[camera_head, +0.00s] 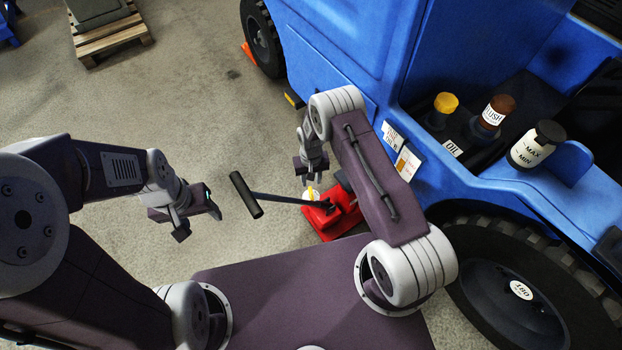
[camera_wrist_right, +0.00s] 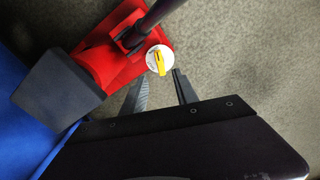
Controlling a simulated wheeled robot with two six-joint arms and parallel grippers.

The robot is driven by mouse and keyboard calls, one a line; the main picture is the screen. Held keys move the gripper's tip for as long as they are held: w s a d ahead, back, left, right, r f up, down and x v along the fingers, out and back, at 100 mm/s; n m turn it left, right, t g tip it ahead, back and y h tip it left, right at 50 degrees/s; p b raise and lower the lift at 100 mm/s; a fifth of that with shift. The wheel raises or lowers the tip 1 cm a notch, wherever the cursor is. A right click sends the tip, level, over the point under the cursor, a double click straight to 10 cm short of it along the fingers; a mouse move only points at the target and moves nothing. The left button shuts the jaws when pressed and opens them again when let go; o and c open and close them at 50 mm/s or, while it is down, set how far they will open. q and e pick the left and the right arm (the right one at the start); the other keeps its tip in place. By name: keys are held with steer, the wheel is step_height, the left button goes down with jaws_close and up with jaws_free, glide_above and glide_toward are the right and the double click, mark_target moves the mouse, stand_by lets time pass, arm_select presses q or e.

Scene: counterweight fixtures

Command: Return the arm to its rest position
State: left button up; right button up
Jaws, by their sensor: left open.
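My right gripper (camera_head: 311,178) hangs beside the blue vehicle, over a red jack-like device (camera_head: 340,219) on the floor. In the right wrist view its two fingers (camera_wrist_right: 162,90) stand apart with nothing between them. A round white knob with a yellow pointer (camera_wrist_right: 159,60) lies just beyond the fingertips; it also shows below the gripper in the head view (camera_head: 311,194). I cannot tell whether a finger touches it. My left gripper (camera_head: 199,222) is open and empty over bare floor, left of the device's black T-handle (camera_head: 245,195).
The blue vehicle (camera_head: 345,60) fills the right side, with a large black tyre (camera_head: 535,270) and yellow-capped, brown and white bottles on its ledge. A wooden pallet (camera_head: 112,36) stands far left. The concrete floor between is clear. A dark pad (camera_wrist_right: 58,95) sits by the device.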

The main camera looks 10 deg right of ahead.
steer(key=w+d+r+t+p, duration=0.1)
steer(key=w+r, duration=0.3)
steer(key=r, duration=0.4)
steer(key=w+r+t, duration=0.2)
steer(key=w+r, duration=0.1)
steer(key=r, duration=0.5)
steer(key=s+d+r+m, duration=0.15)
steer(key=s+r, duration=0.25)
steer(key=r, duration=0.6)
steer(key=s+d+r+p, duration=0.1)
steer(key=s+r, duration=0.2)
steer(key=s, duration=0.2)
steer(key=s+d+r, duration=0.1)
steer(key=s+r, duration=0.2)
steer(key=s, duration=0.2)
steer(key=s+f+n+g, duration=0.15)
steer(key=s+f, duration=0.25)
steer(key=s, duration=0.8)
step_height(320, 180, up, 39)
steer(key=p, duration=3.8)
steer(key=shift+w+d+f, duration=0.2)
steer(key=shift+w+d, duration=0.05)
steer(key=shift+w, duration=0.1)
